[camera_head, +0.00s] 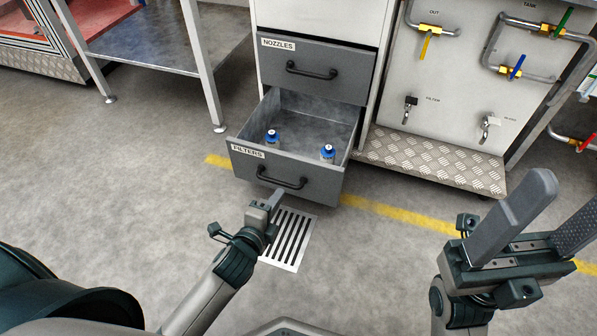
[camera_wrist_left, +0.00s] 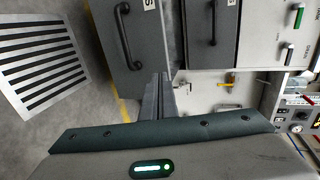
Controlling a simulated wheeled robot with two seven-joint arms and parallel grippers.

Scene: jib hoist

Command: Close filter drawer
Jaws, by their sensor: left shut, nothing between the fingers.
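The filter drawer (camera_head: 238,168), grey and labelled FILTERS, stands pulled out of the cabinet in the head view, with two blue-capped filters (camera_head: 327,153) inside. Its black bar handle (camera_head: 282,178) is on the front. In the left wrist view the drawer front (camera_wrist_left: 140,50) and handle (camera_wrist_left: 123,36) show at the upper left. My left gripper (camera_head: 277,198) is shut and empty, just in front of the drawer and below the handle in the picture; I cannot tell whether it touches. Its fingers (camera_wrist_left: 158,98) also show in the left wrist view. My right gripper (camera_head: 545,215) is open and empty at the right.
The shut NOZZLES drawer (camera_head: 317,68) is above. A floor grate (camera_head: 290,240) lies below the left gripper. A panel with valves (camera_head: 430,60) and a tread-plate step (camera_head: 430,165) are at the right. A metal table (camera_head: 160,40) stands at the left. The floor left of the drawer is clear.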

